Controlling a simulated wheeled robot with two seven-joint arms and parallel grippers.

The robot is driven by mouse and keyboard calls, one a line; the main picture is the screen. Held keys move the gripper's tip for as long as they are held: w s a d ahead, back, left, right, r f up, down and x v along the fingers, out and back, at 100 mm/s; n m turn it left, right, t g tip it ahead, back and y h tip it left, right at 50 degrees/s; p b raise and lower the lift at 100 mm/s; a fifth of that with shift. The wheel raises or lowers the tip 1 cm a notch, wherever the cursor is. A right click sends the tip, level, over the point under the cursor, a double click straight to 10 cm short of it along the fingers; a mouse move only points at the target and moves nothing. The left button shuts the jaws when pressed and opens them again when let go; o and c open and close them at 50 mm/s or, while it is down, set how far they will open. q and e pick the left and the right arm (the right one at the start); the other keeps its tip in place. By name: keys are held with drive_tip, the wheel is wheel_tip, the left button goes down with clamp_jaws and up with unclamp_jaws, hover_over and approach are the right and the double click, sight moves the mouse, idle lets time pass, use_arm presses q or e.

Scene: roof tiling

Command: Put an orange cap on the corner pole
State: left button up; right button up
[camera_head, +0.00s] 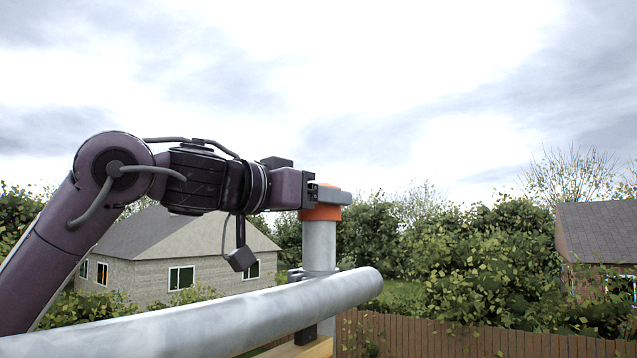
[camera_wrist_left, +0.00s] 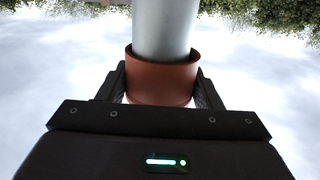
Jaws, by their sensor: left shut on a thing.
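The corner pole (camera_head: 319,245) is a grey metal tube standing upright in the middle of the head view. The orange cap (camera_head: 320,213) sits around the pole's top end. In the left wrist view the cap (camera_wrist_left: 162,80) surrounds the end of the pole (camera_wrist_left: 163,30). My left gripper (camera_head: 328,196) is shut on the cap, one finger on each side of it in the wrist view (camera_wrist_left: 160,88). The fingers partly hide the cap in the head view. My right gripper is not in view.
A thick horizontal metal rail (camera_head: 230,318) crosses the front, its end near the pole's lower part. A wooden plank (camera_head: 305,348) and a brown fence (camera_head: 470,338) lie below. Houses (camera_head: 190,255) and bushes stand farther back.

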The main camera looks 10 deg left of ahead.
sight(304, 220)
use_arm(q)
drive_tip(key=shift+d+f, duration=0.1)
drive_tip(key=shift+f, duration=1)
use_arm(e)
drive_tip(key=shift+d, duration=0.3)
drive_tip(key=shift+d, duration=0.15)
use_arm(q)
drive_tip(key=shift+s, duration=0.15)
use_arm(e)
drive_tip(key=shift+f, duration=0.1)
use_arm(q)
drive_tip(key=shift+f+b, duration=0.6)
drive_tip(key=shift+b, duration=0.05)
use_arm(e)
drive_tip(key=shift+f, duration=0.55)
use_arm(q)
drive_tip(key=o, duration=0.7)
drive_tip(key=shift+r, duration=0.1)
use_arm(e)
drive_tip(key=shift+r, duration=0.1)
